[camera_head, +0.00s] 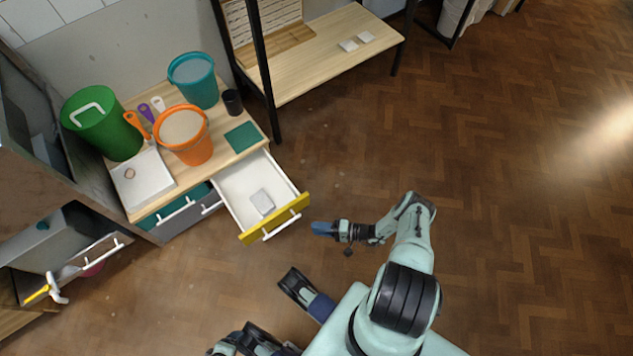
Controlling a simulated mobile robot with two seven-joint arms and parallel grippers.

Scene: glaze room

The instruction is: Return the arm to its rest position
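My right arm comes in from the bottom right and bends toward the left. My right gripper (324,229) has blue fingertips and points left. It appears just right of the yellow-fronted drawer (275,219), over the floor in the picture. The fingers are seen nearly edge-on, so I cannot tell if there is a gap between them; no held thing shows. Dark and blue parts of mine show at the bottom centre, and I cannot make out the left gripper's fingers among them.
The yellow-fronted drawer stands open with a small grey block (262,202) inside. Above it, the wooden top (227,117) holds a green canister (103,125), a teal bucket (194,82) and an orange bucket (185,137). Another open drawer (92,257) is at left. The floor (520,200) at right is clear.

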